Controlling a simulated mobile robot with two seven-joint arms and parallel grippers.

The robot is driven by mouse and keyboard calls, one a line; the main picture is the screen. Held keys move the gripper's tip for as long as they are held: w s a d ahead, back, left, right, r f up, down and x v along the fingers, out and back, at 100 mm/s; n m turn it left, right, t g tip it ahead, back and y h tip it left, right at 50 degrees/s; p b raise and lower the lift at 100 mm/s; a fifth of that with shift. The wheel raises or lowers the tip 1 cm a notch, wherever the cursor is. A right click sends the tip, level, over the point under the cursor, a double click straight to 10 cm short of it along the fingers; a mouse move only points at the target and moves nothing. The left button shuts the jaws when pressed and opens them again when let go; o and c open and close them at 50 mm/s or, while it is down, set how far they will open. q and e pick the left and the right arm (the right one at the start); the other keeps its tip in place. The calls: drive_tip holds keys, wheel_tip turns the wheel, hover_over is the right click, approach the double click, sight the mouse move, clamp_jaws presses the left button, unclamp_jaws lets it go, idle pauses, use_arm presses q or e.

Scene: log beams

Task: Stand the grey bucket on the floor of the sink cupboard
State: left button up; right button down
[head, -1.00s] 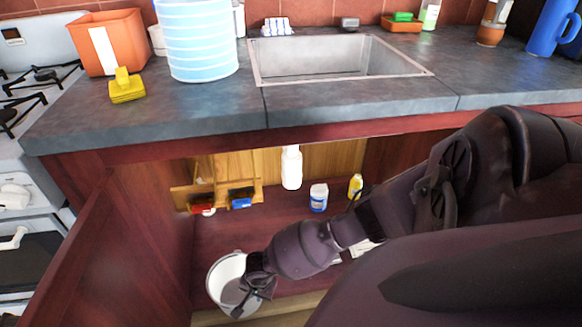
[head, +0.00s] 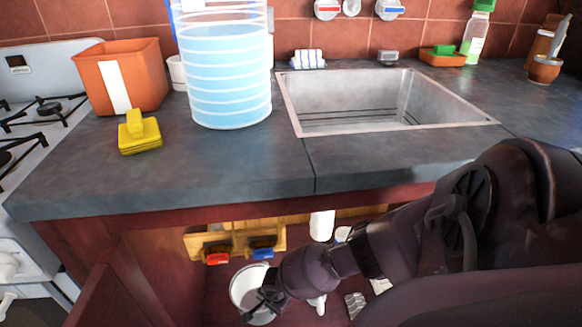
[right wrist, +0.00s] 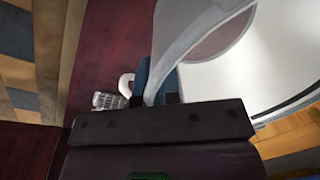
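The grey bucket (head: 243,284), pale and open at the top, is low in the cupboard opening under the counter, at the left side. My right gripper (head: 262,304) is at its near right rim. In the right wrist view the bucket (right wrist: 240,75) fills the upper right, and its rim runs between the fingers of my right gripper (right wrist: 155,90), which is shut on it. I cannot tell whether the bucket's base touches the cupboard floor (head: 218,297). My left gripper is not in view.
A wooden rack (head: 238,241) with red and blue items hangs inside the cupboard's back left. A white bottle (head: 321,225) and small items stand to the right of the bucket. The counter edge (head: 170,212) overhangs the opening. An open door (head: 112,295) is at left.

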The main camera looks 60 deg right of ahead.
drive_tip(key=f+b, duration=0.1)
drive_tip(key=f, duration=0.2)
drive_tip(key=f+b, duration=0.2)
drive_tip(key=f, duration=0.1)
drive_tip(key=f+b, duration=0.1)
drive_tip(key=f, duration=0.2)
drive_tip(key=shift+s+b, duration=0.35)
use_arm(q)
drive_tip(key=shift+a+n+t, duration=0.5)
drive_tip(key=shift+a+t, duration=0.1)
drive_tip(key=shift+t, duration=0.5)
use_arm(e)
drive_tip(key=shift+w+r, duration=0.1)
drive_tip(key=shift+w, duration=0.1)
drive_tip(key=c, duration=1.3)
unclamp_jaws()
